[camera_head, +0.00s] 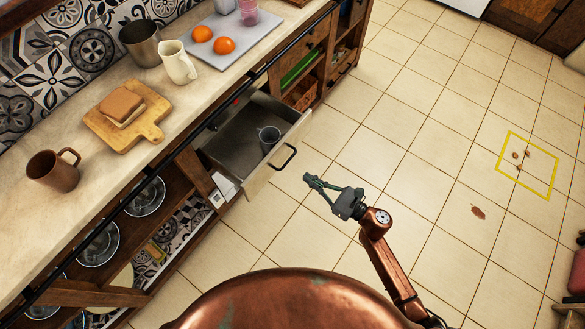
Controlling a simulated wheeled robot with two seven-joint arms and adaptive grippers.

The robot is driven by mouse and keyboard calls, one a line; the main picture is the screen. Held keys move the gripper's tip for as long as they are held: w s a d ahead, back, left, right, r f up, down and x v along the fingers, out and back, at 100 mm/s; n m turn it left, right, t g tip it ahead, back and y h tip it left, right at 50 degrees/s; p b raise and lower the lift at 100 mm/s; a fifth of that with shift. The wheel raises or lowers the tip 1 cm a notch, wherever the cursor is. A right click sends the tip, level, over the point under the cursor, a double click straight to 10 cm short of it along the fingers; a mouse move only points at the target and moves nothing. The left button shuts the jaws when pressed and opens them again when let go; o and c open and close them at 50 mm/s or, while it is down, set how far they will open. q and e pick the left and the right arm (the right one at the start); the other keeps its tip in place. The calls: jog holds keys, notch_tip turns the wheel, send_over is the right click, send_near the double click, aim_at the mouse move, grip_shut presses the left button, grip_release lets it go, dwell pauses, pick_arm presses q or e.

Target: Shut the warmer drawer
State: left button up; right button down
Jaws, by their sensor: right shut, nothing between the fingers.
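The warmer drawer (280,158) stands pulled out from under the counter. It has a pale front with a dark bar handle (285,157). A grey metal cup (268,138) stands inside it, near the front. My right gripper (308,178) is shut and empty. It is in the air over the floor, in front of the drawer and a little right of the handle, apart from it. My left gripper is not in view.
The counter (190,105) holds a brown mug (53,171), a cutting board (128,128) with bread, a cream jug (178,63) and a tray with oranges (224,45). Open shelves with pans lie below.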

aim_at(273, 155)
jog(key=b+x, duration=0.2)
jog(key=x, duration=1)
jog(key=shift+d+f, duration=0.1)
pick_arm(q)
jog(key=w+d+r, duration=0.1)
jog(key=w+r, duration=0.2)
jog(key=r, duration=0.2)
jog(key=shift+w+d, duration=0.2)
pick_arm(e)
jog(key=shift+w+a, duration=0.25)
jog(key=shift+a, duration=0.15)
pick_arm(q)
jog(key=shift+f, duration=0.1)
